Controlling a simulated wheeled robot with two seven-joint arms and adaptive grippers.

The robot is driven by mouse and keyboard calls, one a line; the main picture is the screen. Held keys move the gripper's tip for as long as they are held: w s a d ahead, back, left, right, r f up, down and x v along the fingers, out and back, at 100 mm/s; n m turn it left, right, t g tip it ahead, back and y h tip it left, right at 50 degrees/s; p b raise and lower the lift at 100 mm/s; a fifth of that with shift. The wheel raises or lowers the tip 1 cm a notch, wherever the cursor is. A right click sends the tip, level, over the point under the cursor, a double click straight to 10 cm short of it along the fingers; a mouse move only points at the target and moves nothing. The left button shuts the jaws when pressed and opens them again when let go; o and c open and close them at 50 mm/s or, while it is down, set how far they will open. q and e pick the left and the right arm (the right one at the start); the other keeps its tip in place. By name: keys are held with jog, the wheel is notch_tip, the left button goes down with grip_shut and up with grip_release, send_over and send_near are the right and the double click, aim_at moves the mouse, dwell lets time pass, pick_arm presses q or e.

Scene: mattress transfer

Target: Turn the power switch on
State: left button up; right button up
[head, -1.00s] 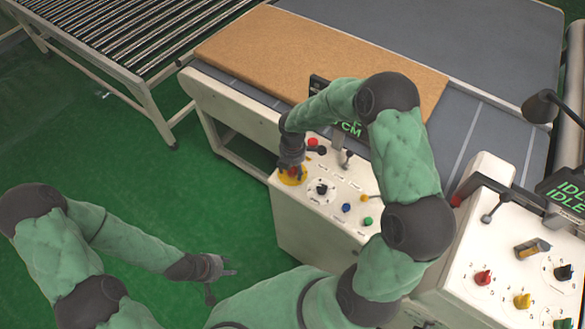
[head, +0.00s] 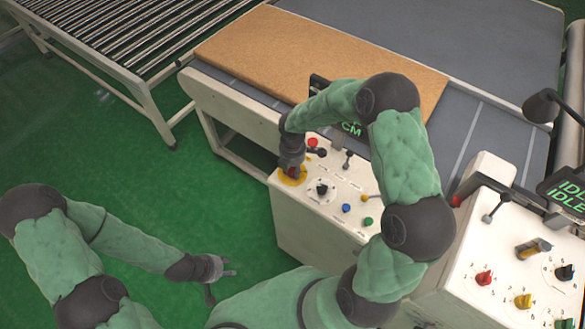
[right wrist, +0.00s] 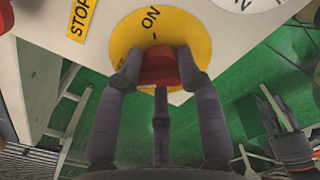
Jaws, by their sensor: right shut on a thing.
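The power switch is a red knob (right wrist: 158,68) on a round yellow plate (right wrist: 190,30) marked ON in the right wrist view. My right gripper (right wrist: 158,76) has its fingers closed around the red knob, with one finger on each side. In the head view my right gripper (head: 291,165) points down over the yellow plate (head: 293,178) at the near left corner of the white control box (head: 310,225) and hides most of the knob. I cannot tell which way the knob is set. My left gripper (head: 228,280) is open and empty above the green floor.
A black knob (head: 321,188), a blue button (head: 346,208), a green button (head: 368,222) and a red button (head: 312,142) share the box top. A yellow STOP label (right wrist: 80,20) is beside the plate. A second control panel (head: 480,255) stands at the right. A brown mattress (head: 300,55) lies behind.

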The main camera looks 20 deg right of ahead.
jog(key=m+b, duration=0.1)
jog(key=m, duration=0.3)
jog(key=shift+b, duration=0.35)
jog(key=m+b, duration=0.2)
jog(key=m, duration=0.2)
jog(key=shift+m, duration=0.3)
jog(key=m+b, duration=0.1)
jog(key=m, duration=0.3)
jog(key=shift+b, duration=0.4)
jog(key=shift+m+b, duration=0.75)
jog(key=shift+m, duration=1.55)
jog(key=shift+r, duration=0.1)
jog(key=shift+d, duration=0.1)
jog(key=o, duration=1.2)
notch_tip(320, 180, up, 12)
jog(key=shift+f, duration=0.1)
